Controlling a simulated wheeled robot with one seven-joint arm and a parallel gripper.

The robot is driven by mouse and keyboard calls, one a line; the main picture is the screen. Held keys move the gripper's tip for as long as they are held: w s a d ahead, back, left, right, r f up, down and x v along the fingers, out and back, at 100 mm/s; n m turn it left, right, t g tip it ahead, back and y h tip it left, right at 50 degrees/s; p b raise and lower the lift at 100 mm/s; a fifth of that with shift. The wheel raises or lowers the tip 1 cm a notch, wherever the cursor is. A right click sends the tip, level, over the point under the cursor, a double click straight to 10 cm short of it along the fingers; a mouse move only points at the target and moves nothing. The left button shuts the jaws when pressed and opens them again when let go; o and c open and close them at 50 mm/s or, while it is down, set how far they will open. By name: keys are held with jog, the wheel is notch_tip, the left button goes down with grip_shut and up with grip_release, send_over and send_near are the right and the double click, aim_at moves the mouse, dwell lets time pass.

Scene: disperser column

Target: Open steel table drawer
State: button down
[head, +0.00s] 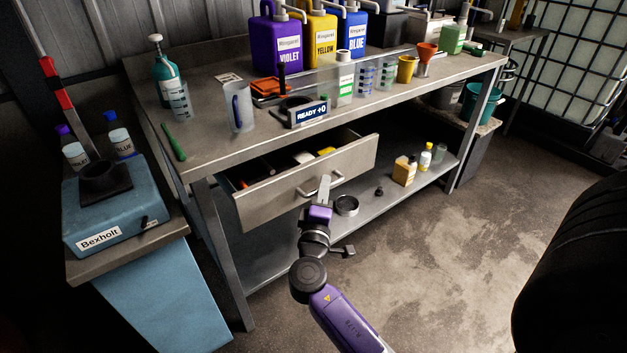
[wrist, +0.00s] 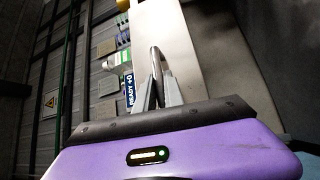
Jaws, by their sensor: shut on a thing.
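The steel table (head: 215,140) stands in the middle of the head view. Its drawer (head: 290,190) is pulled partly out, and several items show inside it, including something yellow and something orange. The drawer's bar handle (head: 325,187) is on its front face. My gripper (head: 325,188) is at the handle, with its fingers shut on it. In the wrist view the fingers (wrist: 158,95) close around the curved metal handle (wrist: 156,62) against the pale drawer front (wrist: 170,40). The depth of the drawer's inside is partly hidden by its front.
The tabletop holds violet (head: 279,40), yellow (head: 318,40) and blue (head: 351,35) jugs, beakers and a "READY +0" display (head: 308,115). The lower shelf (head: 370,205) holds small bottles. A blue Bexholt machine (head: 105,215) stands at left. Floor at right (head: 460,240) is clear; a dark round object sits far right.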

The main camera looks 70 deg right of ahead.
jog(key=s+a+b, duration=0.1)
jog(key=s+a, duration=0.5)
jog(key=s, duration=0.4)
jog(key=shift+s+a, duration=0.2)
jog(key=shift+a, duration=0.05)
jog(key=c, duration=1.7)
grip_release()
jog(key=b+v, duration=0.1)
jog(key=v, duration=0.6)
jog(key=shift+a+f, duration=0.1)
jog(key=shift+a, duration=0.25)
